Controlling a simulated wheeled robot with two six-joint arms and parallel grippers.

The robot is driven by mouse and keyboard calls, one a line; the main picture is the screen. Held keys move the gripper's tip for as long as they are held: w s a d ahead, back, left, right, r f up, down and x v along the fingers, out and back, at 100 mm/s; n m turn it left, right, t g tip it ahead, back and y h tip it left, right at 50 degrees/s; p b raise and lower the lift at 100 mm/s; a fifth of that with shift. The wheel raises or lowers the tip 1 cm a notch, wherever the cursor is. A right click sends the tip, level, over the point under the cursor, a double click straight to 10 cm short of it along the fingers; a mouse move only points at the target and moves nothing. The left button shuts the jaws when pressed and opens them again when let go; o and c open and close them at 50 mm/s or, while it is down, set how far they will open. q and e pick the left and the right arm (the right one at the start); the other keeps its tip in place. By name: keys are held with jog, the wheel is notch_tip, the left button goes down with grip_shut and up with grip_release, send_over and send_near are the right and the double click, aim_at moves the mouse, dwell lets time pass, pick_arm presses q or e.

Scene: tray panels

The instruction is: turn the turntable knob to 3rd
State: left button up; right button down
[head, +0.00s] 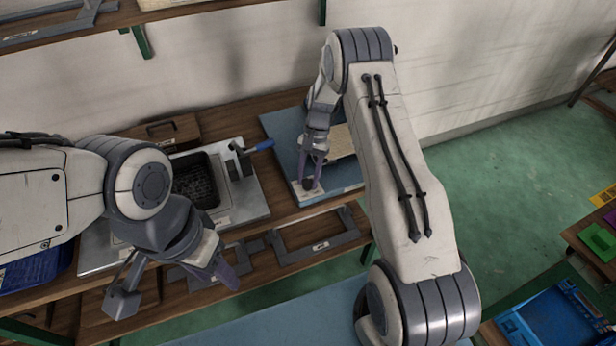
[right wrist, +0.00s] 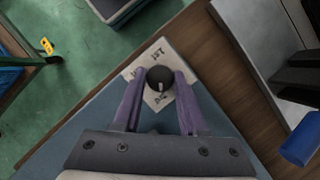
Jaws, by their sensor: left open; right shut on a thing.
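The dark round knob (right wrist: 159,77) sits on a pale label plate (right wrist: 150,101) at a corner of the blue panel (head: 282,133). "1ST" is readable on the plate; the other marks are partly covered or too small to read. A short white mark on the knob points toward my wrist in the right wrist view. My right gripper (head: 312,182) is shut on the knob, one purple finger on each side; it also shows in the right wrist view (right wrist: 159,82). My left gripper (head: 226,274) is open and empty, over the bench front to the left.
Left of the blue panel, a grey tray (head: 254,208) holds a black basket (head: 197,181) and a blue-handled lever (head: 262,146).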

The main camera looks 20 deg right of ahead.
dwell(0.3)
jog(key=shift+c, duration=2.2)
grip_release()
jog(key=b+v, duration=0.1)
jog(key=v, duration=0.9)
jog(key=shift+r, duration=0.25)
